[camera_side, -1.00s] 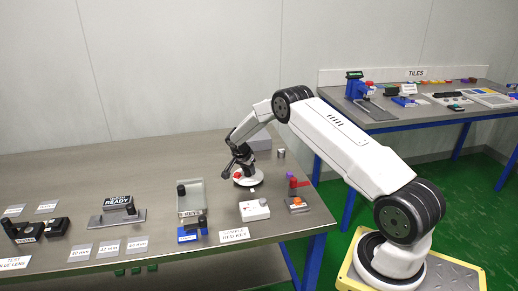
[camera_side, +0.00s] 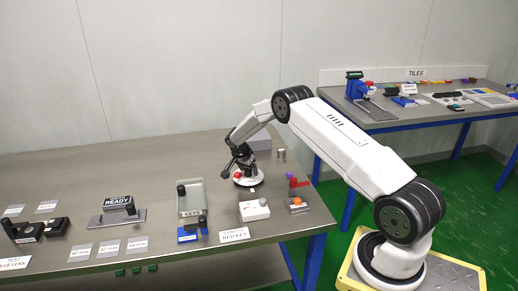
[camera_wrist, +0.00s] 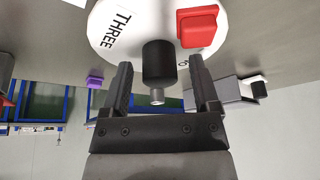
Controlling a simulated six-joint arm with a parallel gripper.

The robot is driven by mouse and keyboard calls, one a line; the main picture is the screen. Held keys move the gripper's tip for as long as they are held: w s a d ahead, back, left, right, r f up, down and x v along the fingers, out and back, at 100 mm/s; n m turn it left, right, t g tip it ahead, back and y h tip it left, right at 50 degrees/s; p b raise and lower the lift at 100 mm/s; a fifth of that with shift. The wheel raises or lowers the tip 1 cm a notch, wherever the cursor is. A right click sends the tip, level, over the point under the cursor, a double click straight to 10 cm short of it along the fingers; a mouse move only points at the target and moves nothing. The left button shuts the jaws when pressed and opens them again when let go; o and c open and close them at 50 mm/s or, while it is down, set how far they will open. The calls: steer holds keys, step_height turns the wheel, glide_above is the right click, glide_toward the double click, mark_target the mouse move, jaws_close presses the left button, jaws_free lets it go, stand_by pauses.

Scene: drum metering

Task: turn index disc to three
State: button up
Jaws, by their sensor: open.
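The white index disc (camera_wrist: 112,48) fills the top of the wrist view, with the label THREE (camera_wrist: 121,30) on its left part. A red block (camera_wrist: 199,27) sits on the disc at the right, partly covering another label. A black knob (camera_wrist: 159,62) with a grey metal end stands out from the disc. My gripper (camera_wrist: 163,72) is open, with one finger on each side of the knob and a visible gap to both. In the side view the disc (camera_side: 249,184) lies on the bench under my gripper, which hides part of it.
A purple piece (camera_side: 290,176) and a red piece (camera_side: 299,184) stand right of the disc. A clear-walled tray (camera_side: 190,197) stands to the left. A grey cylinder (camera_side: 281,155) is behind.

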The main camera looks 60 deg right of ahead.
mark_target(243, 180)
steer(key=v, duration=0.7)
steer(key=shift+a+r, duration=0.2)
steer(key=shift+r, duration=0.1)
steer(key=s+a+r+n+t+y, duration=0.1)
steer(key=s+a+r+n, duration=0.35)
steer(key=a, duration=0.35)
steer(key=s+a+r+n+t+y, duration=0.1)
steer(key=s+a+r+n, duration=0.3)
steer(key=a, duration=0.5)
steer(key=s+a+n+y, duration=0.2)
steer(key=s+a+n, duration=0.7)
steer(key=s, duration=0.7)
steer(key=shift+a+r+n+t, duration=0.3)
steer(key=shift+a+r+n, duration=0.05)
steer(key=shift+a, duration=0.7)
